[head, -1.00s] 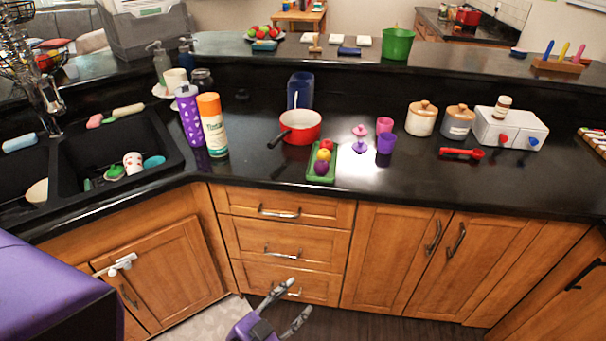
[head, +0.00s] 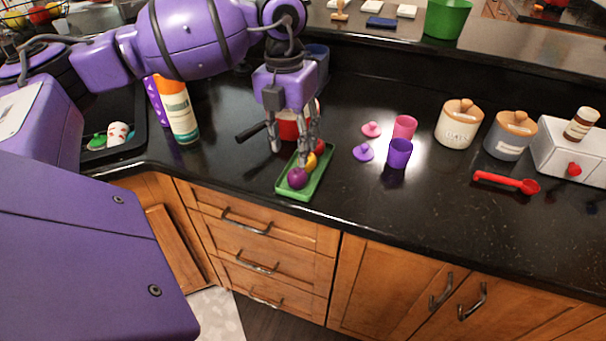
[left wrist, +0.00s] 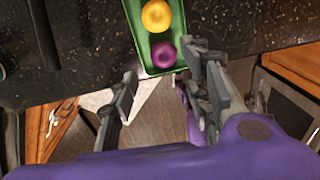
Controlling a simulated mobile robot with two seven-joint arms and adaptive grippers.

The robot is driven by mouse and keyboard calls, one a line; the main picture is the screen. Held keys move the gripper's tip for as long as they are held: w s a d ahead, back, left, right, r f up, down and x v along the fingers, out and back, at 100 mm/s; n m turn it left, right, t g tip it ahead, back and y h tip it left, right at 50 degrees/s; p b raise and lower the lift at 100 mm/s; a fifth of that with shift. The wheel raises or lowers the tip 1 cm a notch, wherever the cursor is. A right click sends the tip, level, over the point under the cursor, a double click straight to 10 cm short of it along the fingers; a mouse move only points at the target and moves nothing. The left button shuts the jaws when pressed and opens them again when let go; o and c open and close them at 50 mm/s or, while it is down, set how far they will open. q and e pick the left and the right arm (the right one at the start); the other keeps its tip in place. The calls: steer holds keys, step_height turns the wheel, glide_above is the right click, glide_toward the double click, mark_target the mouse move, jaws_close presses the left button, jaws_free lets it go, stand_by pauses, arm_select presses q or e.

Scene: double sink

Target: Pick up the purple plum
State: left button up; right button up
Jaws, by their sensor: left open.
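The purple plum (head: 297,178) lies at the near end of a small green tray (head: 317,178) on the black counter. It also shows in the left wrist view (left wrist: 163,54), beside a yellow-orange fruit (left wrist: 156,16). My left gripper (head: 291,156) points down over the tray, empty, with its fingers apart. In the head view it is just behind the plum and partly covers the other fruit. In the left wrist view the plum shows near the gap between my left fingertips (left wrist: 161,63). Contact with the plum cannot be told. My right gripper is out of view.
A red pot (head: 288,128) stands right behind the gripper, its black handle pointing left. An orange-capped bottle (head: 177,112) stands to the left. Purple (head: 398,154) and pink cups (head: 404,127) stand to the right. The counter in front of the cups is clear.

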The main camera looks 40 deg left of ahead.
mark_target(294, 170)
arm_select(q)
steer(key=shift+a+f, duration=0.2)
steer(key=shift+f, duration=0.05)
steer(key=f, duration=0.4)
steer(key=f+p, duration=0.1)
steer(key=f, duration=0.2)
steer(key=shift+d, duration=0.35)
steer(key=shift+s, duration=0.1)
steer(key=shift+c, duration=0.6)
steer(key=shift+r, duration=0.1)
steer(key=c, duration=1)
